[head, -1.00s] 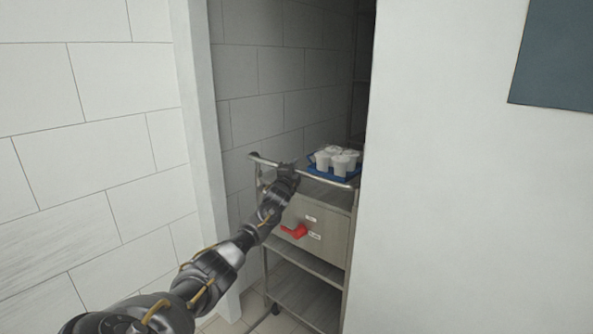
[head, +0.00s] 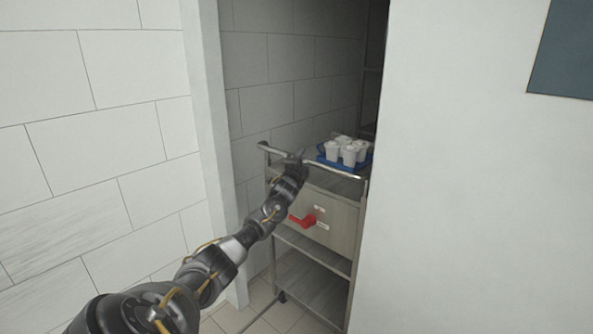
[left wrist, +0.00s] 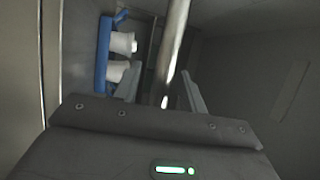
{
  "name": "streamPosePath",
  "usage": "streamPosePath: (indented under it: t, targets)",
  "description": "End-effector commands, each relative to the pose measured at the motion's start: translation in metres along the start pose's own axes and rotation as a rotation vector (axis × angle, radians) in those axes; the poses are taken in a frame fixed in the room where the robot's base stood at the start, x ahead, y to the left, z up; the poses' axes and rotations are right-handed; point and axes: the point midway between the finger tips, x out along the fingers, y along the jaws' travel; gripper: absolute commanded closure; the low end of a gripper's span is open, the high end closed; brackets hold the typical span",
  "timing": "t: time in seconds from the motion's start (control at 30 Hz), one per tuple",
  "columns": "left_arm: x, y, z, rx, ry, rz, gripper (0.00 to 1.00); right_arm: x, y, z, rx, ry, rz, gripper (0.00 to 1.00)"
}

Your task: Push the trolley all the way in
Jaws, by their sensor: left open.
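The metal trolley (head: 345,236) stands in the narrow doorway recess, with shelves, a drawer front and a push bar along its near top edge. My left gripper (head: 296,160) is at this push bar. In the left wrist view the bar (left wrist: 176,45) runs between the two open fingers of the left gripper (left wrist: 160,92); I cannot tell whether they touch it. A blue tray (head: 325,161) with several white cups (head: 349,154) sits on the trolley top. The tray also shows in the left wrist view (left wrist: 103,60). My right gripper is out of view.
A white door post (head: 208,120) and tiled wall (head: 90,150) stand left of the opening. A plain white wall (head: 470,200) closes it on the right. A red object (head: 303,221) is at the drawer front. Tiled floor (head: 262,300) shows below.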

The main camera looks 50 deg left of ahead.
Motion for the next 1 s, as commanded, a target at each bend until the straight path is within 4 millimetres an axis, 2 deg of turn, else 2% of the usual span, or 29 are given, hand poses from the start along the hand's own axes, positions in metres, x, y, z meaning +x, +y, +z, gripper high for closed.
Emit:
streamPosePath:
  t: [0.3,0.5,1.0]
  targets:
    - [-0.056,0.001,0.000,0.001,0.003,-0.001,0.59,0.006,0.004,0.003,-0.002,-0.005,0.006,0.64]
    - [-0.078,0.000,0.000,0.000,0.001,-0.001,0.59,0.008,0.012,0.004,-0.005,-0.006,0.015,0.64]
    - [-0.085,-0.001,0.000,-0.001,0.000,-0.002,0.59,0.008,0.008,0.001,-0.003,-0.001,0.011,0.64]
